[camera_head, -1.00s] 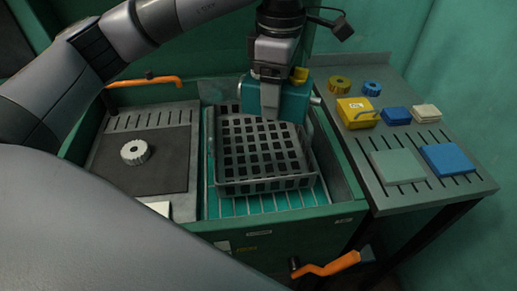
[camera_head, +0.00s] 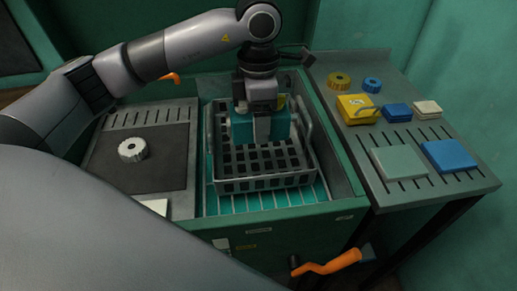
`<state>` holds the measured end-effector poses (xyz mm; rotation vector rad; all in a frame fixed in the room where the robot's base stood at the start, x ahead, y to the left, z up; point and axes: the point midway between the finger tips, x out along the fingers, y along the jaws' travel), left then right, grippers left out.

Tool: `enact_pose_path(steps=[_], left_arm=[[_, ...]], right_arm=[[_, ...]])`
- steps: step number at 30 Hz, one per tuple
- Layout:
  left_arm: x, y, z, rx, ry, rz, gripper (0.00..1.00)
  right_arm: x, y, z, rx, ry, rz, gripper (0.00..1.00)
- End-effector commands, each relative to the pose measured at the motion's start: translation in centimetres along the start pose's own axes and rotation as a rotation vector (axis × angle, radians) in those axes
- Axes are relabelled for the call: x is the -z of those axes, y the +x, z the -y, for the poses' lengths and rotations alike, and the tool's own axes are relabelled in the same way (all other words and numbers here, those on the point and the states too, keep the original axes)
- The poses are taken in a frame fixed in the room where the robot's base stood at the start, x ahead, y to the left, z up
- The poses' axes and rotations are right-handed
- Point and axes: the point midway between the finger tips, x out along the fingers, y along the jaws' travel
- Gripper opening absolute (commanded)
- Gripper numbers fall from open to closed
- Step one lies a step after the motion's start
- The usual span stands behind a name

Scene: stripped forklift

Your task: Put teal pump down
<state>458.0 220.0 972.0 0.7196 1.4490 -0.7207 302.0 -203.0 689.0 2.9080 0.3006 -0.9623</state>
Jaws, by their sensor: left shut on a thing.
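The teal pump (camera_head: 243,128) is a boxy teal block at the far part of the dark mesh basket (camera_head: 262,183). My left gripper (camera_head: 262,125) points down from above and is shut on the pump. The pump shows on both sides of the gripper's finger. It overlaps the basket's back area, and I cannot tell whether it touches the basket floor. The basket stands on a wire rack over teal liquid or lining in a green tub (camera_head: 330,205). My right gripper is not in view.
A white gear (camera_head: 132,149) lies on a dark mat at the left. A side table (camera_head: 400,135) at the right holds yellow and blue gears, a yellow pump-like part (camera_head: 356,108), and several blue, cream and pale green blocks. An orange handle (camera_head: 327,264) juts out in front.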

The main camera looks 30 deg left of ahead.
Motion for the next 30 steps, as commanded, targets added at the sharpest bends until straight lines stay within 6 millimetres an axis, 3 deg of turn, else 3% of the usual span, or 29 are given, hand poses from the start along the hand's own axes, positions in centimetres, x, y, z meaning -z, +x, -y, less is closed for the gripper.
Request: enact_pose_path(steps=[6,14,22,30], left_arm=[[0.0,3.8,0.0,-0.001,0.001,0.004,0.00],[-0.1,5.4,0.0,-0.002,0.001,0.004,0.00],[-0.1,8.8,0.0,-0.001,0.000,0.002,0.00],[-0.1,9.2,-0.1,-0.003,0.002,0.006,0.00]], right_arm=[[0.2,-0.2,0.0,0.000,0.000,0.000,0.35],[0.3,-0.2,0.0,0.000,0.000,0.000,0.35],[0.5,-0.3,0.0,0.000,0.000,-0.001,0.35],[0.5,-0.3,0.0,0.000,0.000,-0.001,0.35]])
